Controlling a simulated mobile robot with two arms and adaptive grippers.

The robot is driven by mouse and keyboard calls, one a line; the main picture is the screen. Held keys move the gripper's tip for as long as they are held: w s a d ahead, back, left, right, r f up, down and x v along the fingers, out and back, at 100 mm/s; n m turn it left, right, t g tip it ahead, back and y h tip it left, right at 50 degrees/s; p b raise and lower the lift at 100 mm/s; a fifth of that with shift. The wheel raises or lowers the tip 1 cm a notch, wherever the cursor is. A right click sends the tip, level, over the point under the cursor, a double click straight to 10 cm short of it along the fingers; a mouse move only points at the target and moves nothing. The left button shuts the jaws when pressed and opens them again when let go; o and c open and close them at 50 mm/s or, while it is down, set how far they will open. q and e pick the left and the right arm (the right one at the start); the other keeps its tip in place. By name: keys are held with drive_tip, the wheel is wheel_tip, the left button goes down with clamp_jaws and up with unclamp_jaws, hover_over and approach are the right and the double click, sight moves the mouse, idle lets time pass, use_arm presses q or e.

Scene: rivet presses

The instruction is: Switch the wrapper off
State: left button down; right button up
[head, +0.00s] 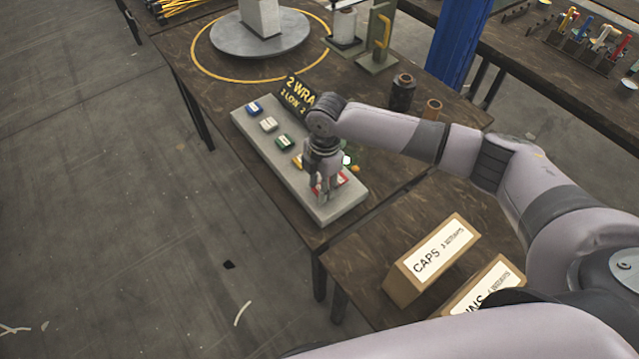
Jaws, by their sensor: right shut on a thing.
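The grey control panel (262,139) lies along the front edge of the dark wooden table. It carries a row of coloured switches: blue (254,107), white (268,124), green (285,142), a yellow one (298,161) partly covered by my gripper, and red (343,178) at the near end. A black sign (299,94) with yellow "2 WRA..." lettering stands behind the panel, its right part hidden by my arm. My right gripper (324,192) points down at the red switch and is shut on it; the fingers hide most of the contact. My left gripper is not in view.
A round grey turntable (260,38) sits inside a yellow ring at the back. Dark and brown spools (402,92) stand right of the panel. Cardboard boxes, one labelled CAPS (433,262), are on the nearer table.

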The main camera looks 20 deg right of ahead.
drive_tip(key=shift+d+r+g+y, duration=0.2)
drive_tip(key=shift+r+g+y, duration=0.1)
drive_tip(key=shift+y, duration=0.2)
drive_tip(key=shift+w+d+y, duration=0.15)
drive_tip(key=shift+d+y, duration=0.05)
drive_tip(key=shift+y, duration=0.5)
drive_tip(key=shift+r, duration=0.1)
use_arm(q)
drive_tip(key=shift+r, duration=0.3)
use_arm(e)
drive_tip(key=o, duration=1.2)
drive_tip(key=shift+c, duration=0.2)
